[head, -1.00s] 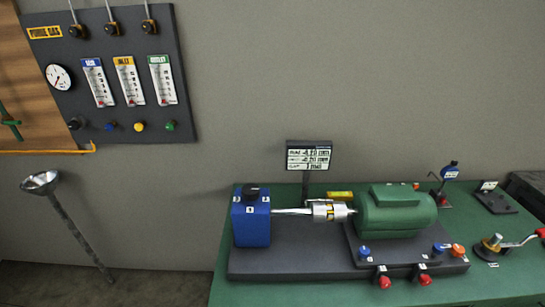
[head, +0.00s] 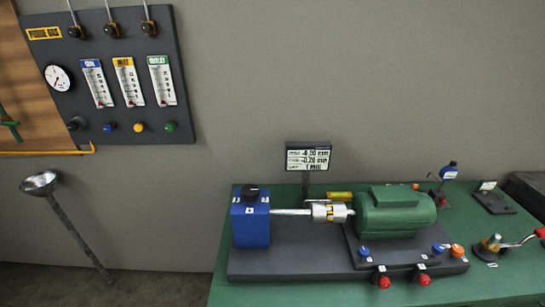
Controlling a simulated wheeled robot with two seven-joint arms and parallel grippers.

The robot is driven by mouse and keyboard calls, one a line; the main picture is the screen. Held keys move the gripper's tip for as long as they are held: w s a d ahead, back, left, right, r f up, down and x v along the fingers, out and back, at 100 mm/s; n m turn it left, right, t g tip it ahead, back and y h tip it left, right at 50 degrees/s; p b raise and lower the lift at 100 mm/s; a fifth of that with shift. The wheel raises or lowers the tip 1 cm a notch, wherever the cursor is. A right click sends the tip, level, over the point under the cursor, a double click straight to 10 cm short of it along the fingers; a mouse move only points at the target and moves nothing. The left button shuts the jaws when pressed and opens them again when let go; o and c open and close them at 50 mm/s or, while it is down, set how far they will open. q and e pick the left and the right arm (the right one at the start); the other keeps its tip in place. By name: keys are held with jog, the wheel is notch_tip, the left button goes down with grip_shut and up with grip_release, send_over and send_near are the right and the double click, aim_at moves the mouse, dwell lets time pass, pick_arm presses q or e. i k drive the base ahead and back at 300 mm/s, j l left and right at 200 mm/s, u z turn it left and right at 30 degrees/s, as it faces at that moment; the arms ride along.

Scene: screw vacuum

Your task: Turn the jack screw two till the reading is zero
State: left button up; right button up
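A green motor (head: 398,212) sits on a dark base and is joined by a silver and yellow coupling (head: 329,212) to a shaft from a blue block (head: 251,218). Red knobs stand at the base's front edge, one on the left (head: 384,281) and one on the right (head: 424,279). Blue knobs sit near the motor, left (head: 364,252) and right (head: 438,249), beside an orange knob (head: 457,251). Their labels are too small to read, so I cannot tell which is jack screw two. A display (head: 308,157) shows several blurred lines in mm. Neither gripper is in view.
The green table (head: 300,293) also holds a small stand with a blue top (head: 449,172), a dark plate (head: 494,200) and a red-handled tool (head: 518,242). A gauge panel (head: 123,72) hangs on the wall. A metal funnel on a rod (head: 40,183) stands at left.

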aim_at(424, 280)
jog(key=z, duration=1.5)
